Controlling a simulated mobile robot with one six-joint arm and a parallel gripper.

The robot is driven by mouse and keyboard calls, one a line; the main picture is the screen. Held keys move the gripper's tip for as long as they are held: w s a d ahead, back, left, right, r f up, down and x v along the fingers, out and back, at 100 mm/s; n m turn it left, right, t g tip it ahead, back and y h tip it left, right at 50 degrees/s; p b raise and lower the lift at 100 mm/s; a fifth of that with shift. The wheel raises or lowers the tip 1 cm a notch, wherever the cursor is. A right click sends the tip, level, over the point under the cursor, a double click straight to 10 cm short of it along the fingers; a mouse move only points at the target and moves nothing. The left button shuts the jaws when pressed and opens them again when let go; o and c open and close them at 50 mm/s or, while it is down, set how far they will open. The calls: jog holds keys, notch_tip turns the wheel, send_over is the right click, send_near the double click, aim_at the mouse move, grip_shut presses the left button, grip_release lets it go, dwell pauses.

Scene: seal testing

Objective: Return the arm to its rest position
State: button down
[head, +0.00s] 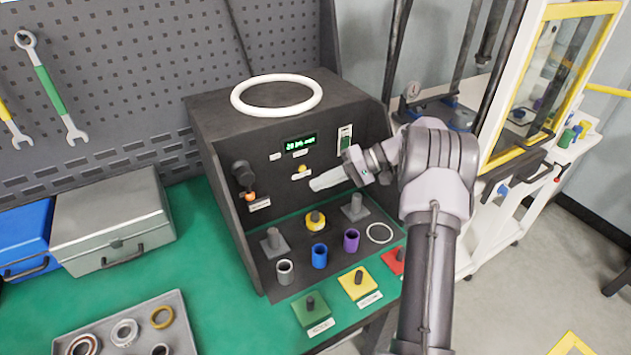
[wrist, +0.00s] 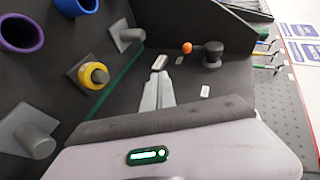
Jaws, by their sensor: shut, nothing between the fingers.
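My gripper (head: 318,184) is in front of the upright panel of the dark test station (head: 225,110) in the head view. Its fingers point left toward the panel, near a yellow button (head: 302,170). In the wrist view the fingers of my gripper (wrist: 158,78) are shut together with nothing between them. Their tips lie near a small pale label plate on the panel. I cannot tell whether they touch it. My arm comes up from the lower right and bends left at the elbow.
A white ring (head: 276,108) lies on the station's top. Blue (head: 319,256), purple (head: 351,240) and grey (head: 285,271) sleeves stand on its base below my gripper. A yellow ring (head: 315,220) sits on a post. A yellow-framed cabinet (head: 490,150) is at right. A parts tray (head: 190,335) is at left.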

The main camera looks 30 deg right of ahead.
jog(key=s+a+r+g+h, duration=0.1)
jog(key=s+a+r+h, duration=0.2)
jog(key=s+a+r, duration=0.55)
jog(key=s+a+r+g+h, duration=0.2)
jog(key=s+a+r+h, duration=0.3)
jog(key=a, duration=0.6)
jog(key=s+a+m+t, duration=0.1)
jog(key=s+a, duration=0.1)
jog(key=s, duration=0.6)
jog(key=s+a+t+h, duration=0.1)
jog(key=s+a+t, duration=0.1)
jog(key=s, duration=0.5)
jog(key=shift+s+f+m+t+h, duration=0.3)
jog(key=shift+s+f+m, duration=0.05)
jog(key=shift+s+m, duration=0.05)
